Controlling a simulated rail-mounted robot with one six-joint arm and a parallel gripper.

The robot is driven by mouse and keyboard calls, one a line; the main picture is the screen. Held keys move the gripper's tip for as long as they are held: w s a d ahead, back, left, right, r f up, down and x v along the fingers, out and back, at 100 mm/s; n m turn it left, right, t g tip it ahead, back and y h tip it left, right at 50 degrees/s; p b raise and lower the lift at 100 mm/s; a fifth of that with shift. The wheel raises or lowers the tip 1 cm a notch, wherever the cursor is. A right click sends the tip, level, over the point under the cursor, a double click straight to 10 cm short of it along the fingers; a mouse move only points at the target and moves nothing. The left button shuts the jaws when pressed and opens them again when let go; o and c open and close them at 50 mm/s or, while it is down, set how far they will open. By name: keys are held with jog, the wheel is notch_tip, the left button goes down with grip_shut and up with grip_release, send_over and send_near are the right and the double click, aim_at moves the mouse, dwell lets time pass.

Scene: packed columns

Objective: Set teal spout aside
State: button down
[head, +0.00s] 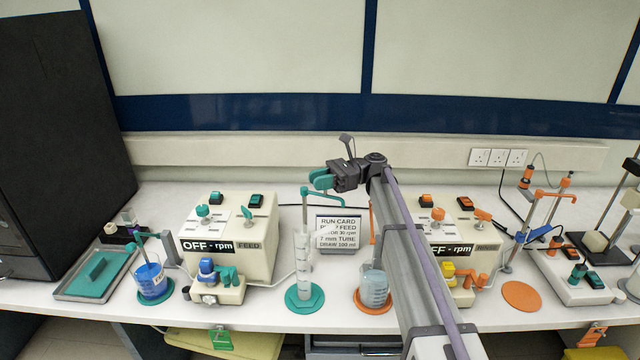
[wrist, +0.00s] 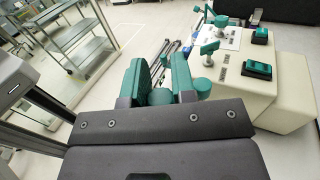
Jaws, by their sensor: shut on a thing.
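The teal spout (head: 305,191) is a thin bent tube, in the head view above a clear measuring cylinder (head: 303,262) on a teal disc (head: 304,299). My gripper (head: 318,178) comes in from the right at the spout's bent top, its fingers also teal. In the wrist view my gripper (wrist: 161,82) is shut on the teal spout (wrist: 160,97), of which a teal piece shows between the fingers. Another teal round end (wrist: 202,88) shows just right of the fingers. The fingers partly hide the spout's top.
A white pump box (head: 228,240) marked OFF stands left of the cylinder, a second one (head: 450,235) right of my arm. A run card (head: 338,232) stands behind. A beaker (head: 375,290) stands on an orange disc.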

jog(key=shift+w+g, duration=0.1)
jog(key=shift+g, duration=0.2)
jog(key=c, duration=0.9)
grip_release()
jog(key=shift+c, duration=0.2)
